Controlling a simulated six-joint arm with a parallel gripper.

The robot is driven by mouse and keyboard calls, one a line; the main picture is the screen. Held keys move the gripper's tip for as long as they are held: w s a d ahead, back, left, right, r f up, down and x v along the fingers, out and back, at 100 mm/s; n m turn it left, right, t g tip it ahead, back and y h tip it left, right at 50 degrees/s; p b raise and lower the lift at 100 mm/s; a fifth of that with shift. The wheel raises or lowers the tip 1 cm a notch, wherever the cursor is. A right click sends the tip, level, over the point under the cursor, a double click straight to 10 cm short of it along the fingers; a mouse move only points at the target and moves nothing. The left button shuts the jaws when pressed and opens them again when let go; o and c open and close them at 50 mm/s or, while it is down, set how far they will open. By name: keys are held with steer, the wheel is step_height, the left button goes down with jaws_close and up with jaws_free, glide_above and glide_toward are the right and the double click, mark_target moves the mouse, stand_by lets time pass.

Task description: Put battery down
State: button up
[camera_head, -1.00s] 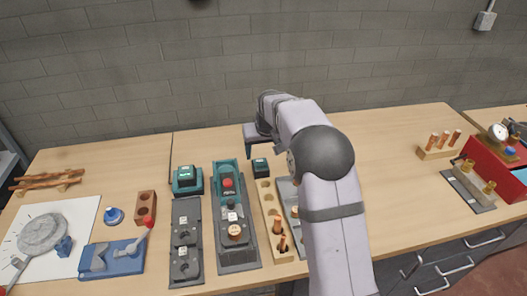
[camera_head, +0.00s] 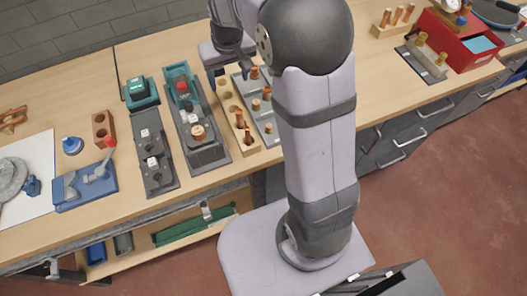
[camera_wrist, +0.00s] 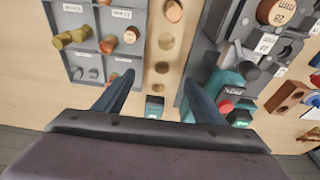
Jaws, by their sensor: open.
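A small dark-and-teal block with a pale label, which looks like the battery (camera_wrist: 154,107), is at the end of the wooden hole block in the wrist view. It appears to stand on the table. My gripper (camera_wrist: 158,79) is open, with one finger on each side of the battery and gaps to it. In the head view my gripper (camera_head: 230,76) is low over the table behind the wooden block, and the battery is hidden there. A larger teal-and-black unit with a lit green display (camera_head: 139,90) stands to the left.
The wooden hole block (camera_head: 233,112) holds copper-coloured plugs. A grey tray (camera_head: 243,88) of fittings lies right of it, and a grey-and-teal fixture (camera_head: 205,140) with a red button lies left. A blue fixture (camera_head: 85,187) and a brick-coloured block (camera_head: 103,128) are farther left.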

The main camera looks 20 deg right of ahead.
steer(key=s+f+g, duration=0.1)
steer(key=s+f, duration=0.1)
steer(key=s, duration=1)
steer(key=s+f+g, duration=0.1)
steer(key=s+f, duration=0.2)
steer(key=s, duration=0.9)
steer(key=shift+f+g, duration=0.15)
steer(key=shift+g, duration=0.25)
